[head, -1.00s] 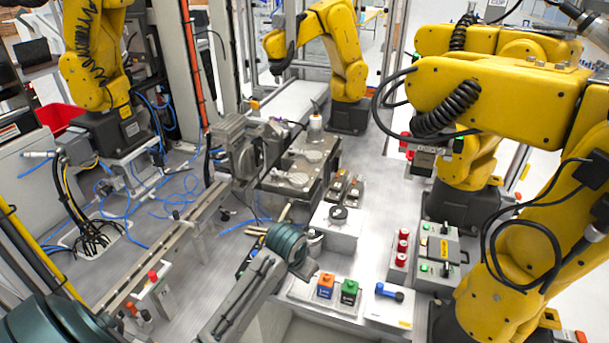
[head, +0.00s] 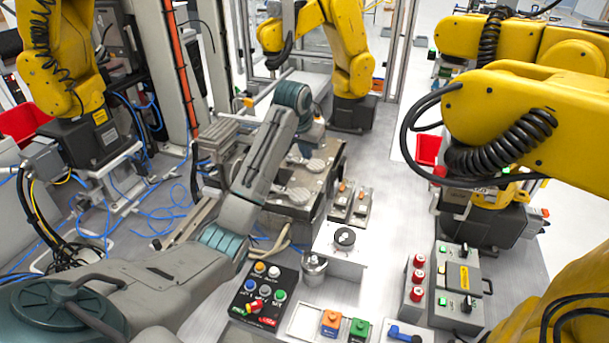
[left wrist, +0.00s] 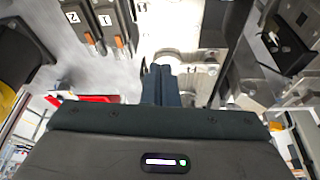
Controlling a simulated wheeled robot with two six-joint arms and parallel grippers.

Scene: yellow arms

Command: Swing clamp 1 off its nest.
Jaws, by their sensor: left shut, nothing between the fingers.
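Two pale metal arms with round discs lie on the grey fixture (head: 325,185): a nearer one (head: 298,194) and a farther one (head: 314,165). I cannot read which is clamp 1. My right gripper is not in view.
Two dark orange-tipped lever blocks stand right of the fixture; the left wrist view shows block 1 (left wrist: 112,22) and its neighbour (left wrist: 82,22). A button panel (head: 238,308), a metal canister (head: 314,270) and a white box with a black knob (head: 325,243) stand nearer.

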